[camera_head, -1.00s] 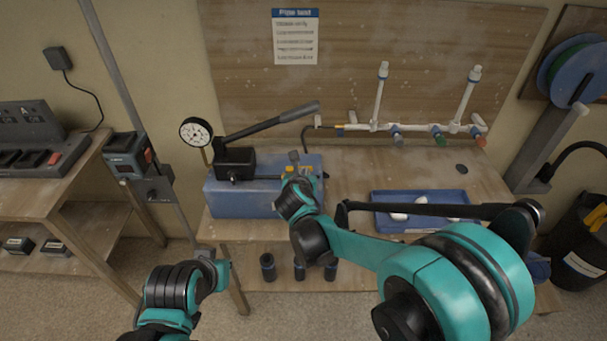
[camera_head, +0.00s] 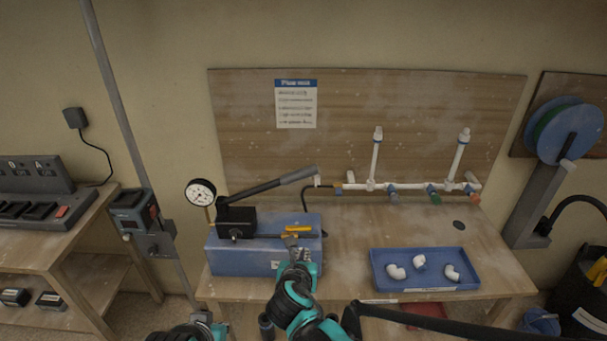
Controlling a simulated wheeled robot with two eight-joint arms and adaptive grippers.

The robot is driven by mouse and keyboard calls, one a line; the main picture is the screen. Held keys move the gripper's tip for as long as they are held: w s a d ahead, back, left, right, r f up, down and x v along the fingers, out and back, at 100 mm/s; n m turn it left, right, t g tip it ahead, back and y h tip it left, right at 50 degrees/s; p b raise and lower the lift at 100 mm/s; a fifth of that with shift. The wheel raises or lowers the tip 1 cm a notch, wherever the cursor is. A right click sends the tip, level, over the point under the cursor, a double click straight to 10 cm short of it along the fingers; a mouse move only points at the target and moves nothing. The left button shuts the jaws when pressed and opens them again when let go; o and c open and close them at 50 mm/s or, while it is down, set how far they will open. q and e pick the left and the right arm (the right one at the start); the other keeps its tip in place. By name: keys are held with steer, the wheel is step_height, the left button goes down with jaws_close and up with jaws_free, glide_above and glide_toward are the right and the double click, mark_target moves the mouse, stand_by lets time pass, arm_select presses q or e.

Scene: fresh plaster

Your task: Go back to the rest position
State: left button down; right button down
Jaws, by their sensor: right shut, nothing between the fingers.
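My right gripper (camera_head: 291,243) is shut and empty. My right arm comes up from the bottom edge, right of centre. My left gripper (camera_head: 207,322) is small and partly cut off at the bottom edge, in front of the bench; its jaws are too unclear to read. The pump has a round gauge (camera_head: 201,193) and a long black and grey handle (camera_head: 268,187) that slants up to the right.
A blue tray (camera_head: 438,287) with white elbow fittings stands on the bench (camera_head: 345,245), to the right. A white pipe rig (camera_head: 404,187) is behind it. A side table (camera_head: 82,240) with a control box is at left, a hose reel (camera_head: 563,131) at right.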

steer(key=s+d+m+g, duration=0.3)
steer(key=s+d+m, duration=0.4)
steer(key=d+m, duration=0.6)
steer(key=s+d+f+m+g, duration=0.1)
steer(key=s+d+m, duration=0.1)
steer(key=s+m, duration=0.4)
steer(key=s+d+f+m+g+y+b, duration=0.1)
steer(key=s+d+m, duration=0.2)
steer(key=m, duration=1.2)
steer(key=shift+s+f+m, duration=0.15)
steer(key=shift+s+m, duration=0.25)
steer(key=shift+s, duration=1.2)
steer(key=shift+d, duration=0.1)
